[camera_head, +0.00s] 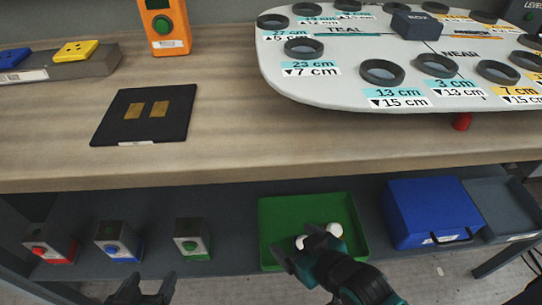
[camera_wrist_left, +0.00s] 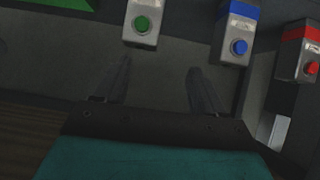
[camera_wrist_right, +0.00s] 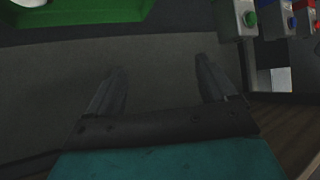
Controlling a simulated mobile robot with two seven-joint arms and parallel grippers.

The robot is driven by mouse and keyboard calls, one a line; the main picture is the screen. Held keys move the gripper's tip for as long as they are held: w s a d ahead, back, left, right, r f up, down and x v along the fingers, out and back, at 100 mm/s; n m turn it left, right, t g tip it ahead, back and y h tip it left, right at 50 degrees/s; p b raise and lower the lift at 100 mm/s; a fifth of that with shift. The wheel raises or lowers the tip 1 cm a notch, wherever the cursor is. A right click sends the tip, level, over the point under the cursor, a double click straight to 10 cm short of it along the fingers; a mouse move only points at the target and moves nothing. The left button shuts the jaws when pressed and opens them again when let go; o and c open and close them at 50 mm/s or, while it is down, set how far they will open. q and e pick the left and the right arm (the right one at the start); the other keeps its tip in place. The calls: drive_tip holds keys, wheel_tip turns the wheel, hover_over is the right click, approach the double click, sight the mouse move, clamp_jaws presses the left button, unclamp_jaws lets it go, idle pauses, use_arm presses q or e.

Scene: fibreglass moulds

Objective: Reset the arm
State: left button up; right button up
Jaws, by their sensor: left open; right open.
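My left gripper (camera_head: 145,285) is at the bottom edge of the head view, below the shelf with the button boxes. In the left wrist view its two fingers (camera_wrist_left: 160,68) are apart with nothing between them. My right gripper (camera_head: 303,248) is in front of the green tray (camera_head: 282,208) and covers part of it in the head view. In the right wrist view its fingers (camera_wrist_right: 160,65) are apart and empty, with dark grey surface beyond them. The green tray also shows at the upper left of the right wrist view (camera_wrist_right: 95,12).
The lower shelf holds red (camera_head: 50,243), blue (camera_head: 118,240) and green (camera_head: 192,240) button boxes, and a blue bin (camera_head: 430,212). White round items (camera_head: 333,230) lie in the tray. The worktop above carries a black pad (camera_head: 145,115) and a white labelled board (camera_head: 320,85).

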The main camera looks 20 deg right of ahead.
use_arm(q)
drive_tip(key=s+a+r+y+p, duration=0.1)
drive_tip(key=a+r+p, duration=0.2)
drive_tip(key=r+p, duration=0.7)
drive_tip(key=p, duration=0.3)
drive_tip(key=shift+s, duration=0.3)
use_arm(e)
wheel_tip(320, 180, up, 11)
drive_tip(key=s+d, duration=0.1)
drive_tip(key=d, duration=0.2)
drive_tip(key=shift+s+f+h, duration=0.15)
drive_tip(key=shift+f+h, duration=0.05)
drive_tip(key=shift+h, duration=0.2)
use_arm(q)
drive_tip(key=shift+r, duration=0.1)
